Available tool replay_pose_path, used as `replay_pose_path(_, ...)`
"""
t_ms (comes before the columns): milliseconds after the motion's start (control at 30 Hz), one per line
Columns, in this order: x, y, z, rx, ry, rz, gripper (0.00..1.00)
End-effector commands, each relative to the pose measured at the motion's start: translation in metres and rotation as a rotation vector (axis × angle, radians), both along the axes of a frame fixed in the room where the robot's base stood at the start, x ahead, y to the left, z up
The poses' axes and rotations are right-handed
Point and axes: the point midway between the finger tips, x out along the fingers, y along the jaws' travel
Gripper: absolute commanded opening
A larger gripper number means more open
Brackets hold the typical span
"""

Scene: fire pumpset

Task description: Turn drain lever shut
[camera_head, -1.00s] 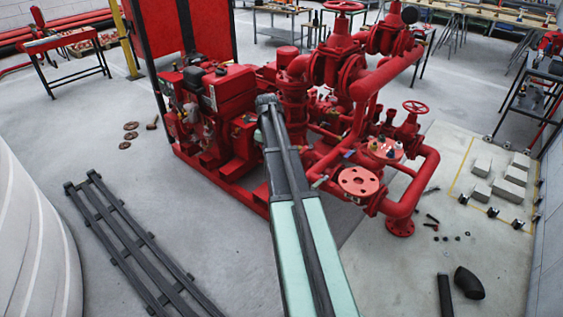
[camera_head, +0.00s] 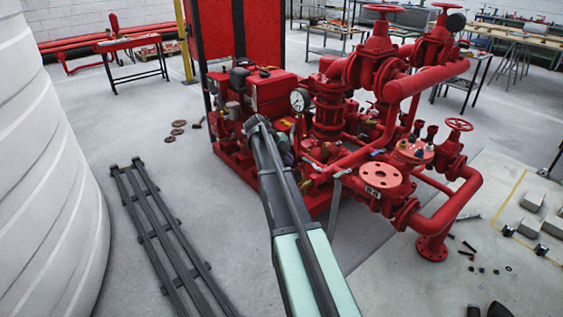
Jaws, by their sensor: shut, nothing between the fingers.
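The red fire pumpset (camera_head: 425,85) stands right of centre, with valves, pipes and a flat round flange (camera_head: 381,176). A small pale grey bar (camera_head: 342,173) sits among the lower pipes left of the flange, and a small blue part (camera_head: 376,153) shows above it. I cannot tell whether either is the drain lever. My dark and pale green arm reaches up from the bottom centre and overlaps the left part of the pumpset. My gripper cannot be made out; the arm hides the area behind it. I cannot see any contact with a lever.
A large white ribbed tank (camera_head: 45,190) fills the left edge. A dark rail frame (camera_head: 165,240) lies on the floor beside it. Pale blocks (camera_head: 532,200) and loose small parts lie at the right. Worktables stand at the back. Some floor between tank and pumpset is clear.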

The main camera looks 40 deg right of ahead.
Motion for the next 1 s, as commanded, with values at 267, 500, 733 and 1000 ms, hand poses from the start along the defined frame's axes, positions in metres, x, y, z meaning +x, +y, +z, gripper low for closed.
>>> replay_pose_path(267,-0.003,-0.041,-0.024,0.001,0.001,-0.001,0.0)
replay_pose_path(500,-0.001,-0.056,-0.024,0.0,0.0,0.0,0.0)
replay_pose_path(733,-0.001,-0.056,-0.024,0.0,0.0,0.0,0.0)
replay_pose_path(1000,0.006,-0.074,-0.024,0.0,0.0,0.002,0.0)
